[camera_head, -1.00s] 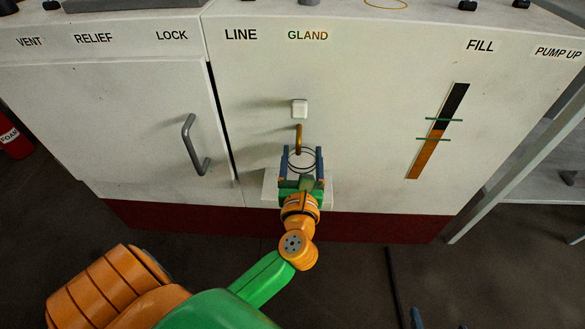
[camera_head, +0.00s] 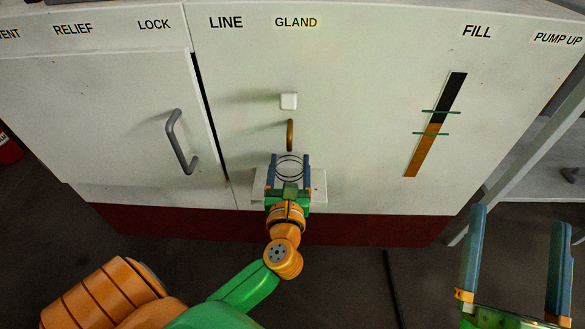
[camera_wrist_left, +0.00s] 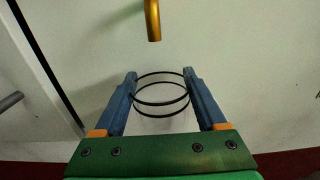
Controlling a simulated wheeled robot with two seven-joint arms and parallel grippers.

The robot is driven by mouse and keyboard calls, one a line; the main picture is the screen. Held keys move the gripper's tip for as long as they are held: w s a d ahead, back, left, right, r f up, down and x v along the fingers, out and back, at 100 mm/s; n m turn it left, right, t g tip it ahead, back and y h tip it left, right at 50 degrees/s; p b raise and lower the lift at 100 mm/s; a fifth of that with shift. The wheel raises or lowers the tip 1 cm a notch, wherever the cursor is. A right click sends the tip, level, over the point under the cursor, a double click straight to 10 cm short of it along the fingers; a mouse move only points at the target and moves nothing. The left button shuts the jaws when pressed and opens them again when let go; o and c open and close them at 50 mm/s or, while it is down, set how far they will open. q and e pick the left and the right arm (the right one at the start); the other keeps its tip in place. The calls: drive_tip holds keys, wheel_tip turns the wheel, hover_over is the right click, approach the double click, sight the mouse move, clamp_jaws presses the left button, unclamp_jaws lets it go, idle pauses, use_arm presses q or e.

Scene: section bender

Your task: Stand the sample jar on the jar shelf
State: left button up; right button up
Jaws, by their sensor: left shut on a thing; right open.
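The sample jar (camera_head: 290,170) is clear, with thin dark rings around it. It stands about upright between the fingers of my left gripper (camera_head: 290,157), which is shut on it. In the left wrist view the jar (camera_wrist_left: 160,104) shows between the two blue fingers of the left gripper (camera_wrist_left: 160,75). The white jar shelf (camera_head: 320,186) juts from the cabinet front, behind and around the gripper. Whether the jar's base touches the shelf is hidden. My right gripper (camera_head: 519,216) is open and empty at the lower right, away from the cabinet.
A brass spout (camera_head: 290,135) hangs just above the jar, below a white button (camera_head: 289,101). It also shows in the left wrist view (camera_wrist_left: 152,20). A grey door handle (camera_head: 178,142) is to the left. A fill gauge (camera_head: 435,125) is to the right.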

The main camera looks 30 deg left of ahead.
use_arm(q)
drive_tip(key=shift+f, duration=0.15)
use_arm(e)
drive_tip(key=shift+s+r+t+y, duration=0.4)
drive_tip(key=shift+s+r+t, duration=0.15)
drive_tip(key=shift+r, duration=0.35)
drive_tip(key=shift+s+r, duration=0.2)
use_arm(q)
drive_tip(key=shift+f, duration=0.1)
drive_tip(key=o, duration=1.6)
drive_tip(key=shift+c, duration=0.2)
use_arm(e)
drive_tip(key=shift+s+r+t, duration=0.15)
drive_tip(key=shift+r+t, duration=0.05)
drive_tip(key=shift+t, duration=0.05)
